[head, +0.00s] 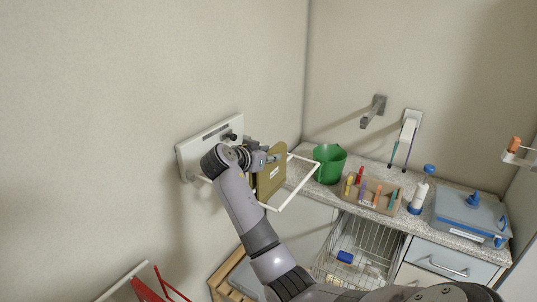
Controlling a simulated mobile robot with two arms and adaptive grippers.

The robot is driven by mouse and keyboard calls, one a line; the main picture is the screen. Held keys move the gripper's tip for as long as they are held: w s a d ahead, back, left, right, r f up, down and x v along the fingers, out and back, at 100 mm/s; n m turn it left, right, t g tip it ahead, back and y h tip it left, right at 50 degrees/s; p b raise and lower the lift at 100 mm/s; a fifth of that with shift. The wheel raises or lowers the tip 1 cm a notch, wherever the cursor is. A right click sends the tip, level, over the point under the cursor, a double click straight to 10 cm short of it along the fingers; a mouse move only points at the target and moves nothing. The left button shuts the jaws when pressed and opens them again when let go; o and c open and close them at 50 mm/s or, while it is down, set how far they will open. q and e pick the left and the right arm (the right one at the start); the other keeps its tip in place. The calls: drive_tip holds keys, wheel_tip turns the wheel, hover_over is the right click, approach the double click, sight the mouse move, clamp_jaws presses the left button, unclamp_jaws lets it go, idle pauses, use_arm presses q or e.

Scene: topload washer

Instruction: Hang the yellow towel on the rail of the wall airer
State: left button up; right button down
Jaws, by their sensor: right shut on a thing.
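The yellow towel (271,180), an olive-yellow flat folded piece, hangs upright from my right gripper (270,158). The gripper is shut on its top edge. The wall airer has a white plate (192,158) on the left wall and a white rail frame (301,194) reaching out to the right. The towel is at the wall side of the frame's outer bar; I cannot tell whether it touches the rail. My right arm hides part of the airer and the towel's left edge. My left gripper is not in view.
A speckled counter (390,169) along the back holds a green bucket (328,163), a box of coloured items (372,198), a white bottle (418,197) and a blue case (468,213). A wire basket (345,258) is below. A red-framed object (150,288) stands at lower left.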

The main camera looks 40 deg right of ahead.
sight(269, 175)
drive_tip(key=shift+f+b, duration=2.45)
drive_tip(key=shift+f, duration=0.95)
drive_tip(key=c, duration=1.2)
unclamp_jaws()
drive_tip(key=shift+f, duration=0.1)
drive_tip(key=v, duration=1.2)
drive_tip(key=shift+s, duration=0.1)
drive_tip(key=shift+f, duration=0.1)
